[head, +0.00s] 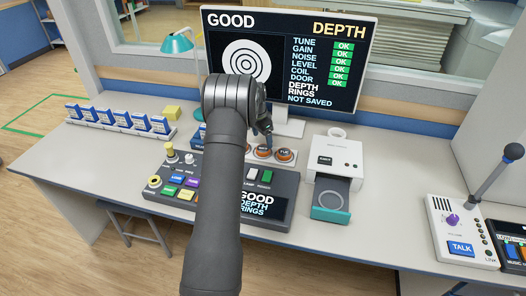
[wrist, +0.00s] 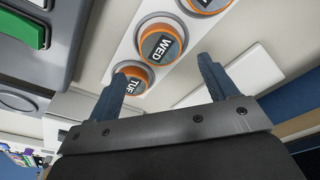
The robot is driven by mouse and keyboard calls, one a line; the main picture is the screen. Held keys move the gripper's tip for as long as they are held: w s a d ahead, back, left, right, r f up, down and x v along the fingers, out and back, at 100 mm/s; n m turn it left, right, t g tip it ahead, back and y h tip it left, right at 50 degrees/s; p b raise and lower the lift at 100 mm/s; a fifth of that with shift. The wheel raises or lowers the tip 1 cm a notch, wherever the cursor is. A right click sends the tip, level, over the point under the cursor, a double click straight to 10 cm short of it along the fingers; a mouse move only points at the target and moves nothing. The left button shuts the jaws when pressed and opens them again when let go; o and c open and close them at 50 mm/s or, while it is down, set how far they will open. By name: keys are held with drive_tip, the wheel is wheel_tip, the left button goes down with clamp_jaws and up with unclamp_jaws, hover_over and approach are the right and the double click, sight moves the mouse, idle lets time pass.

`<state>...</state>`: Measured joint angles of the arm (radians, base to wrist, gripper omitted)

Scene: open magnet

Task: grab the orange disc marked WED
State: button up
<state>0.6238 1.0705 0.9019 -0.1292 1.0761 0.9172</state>
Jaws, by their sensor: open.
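The orange disc marked WED (wrist: 161,44) has a grey face and sits in a white strip holder (wrist: 118,52), in the wrist view's upper middle. In the head view the middle disc (head: 263,153) is partly behind my gripper (head: 267,138), and its label is unreadable. My gripper, also in the wrist view (wrist: 162,70), is open and empty. Its two blue fingers point toward the WED disc, with the disc beyond the gap between their tips. I cannot tell any contact.
The disc marked TUE (wrist: 133,78) lies beside WED, partly behind one finger; another orange disc (wrist: 207,4) is cut off at the top. A control panel (head: 265,205) stands in front, a white machine with a tray (head: 336,160) to the right, and a monitor (head: 290,60) behind.

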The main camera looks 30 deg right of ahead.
sight(263, 148)
drive_tip(key=shift+w+d+f, duration=0.1)
drive_tip(key=shift+f, duration=1.3)
drive_tip(key=shift+d+f, duration=0.1)
drive_tip(key=shift+f, duration=1.25)
drive_tip(key=shift+c, duration=0.5)
drive_tip(key=c, duration=1)
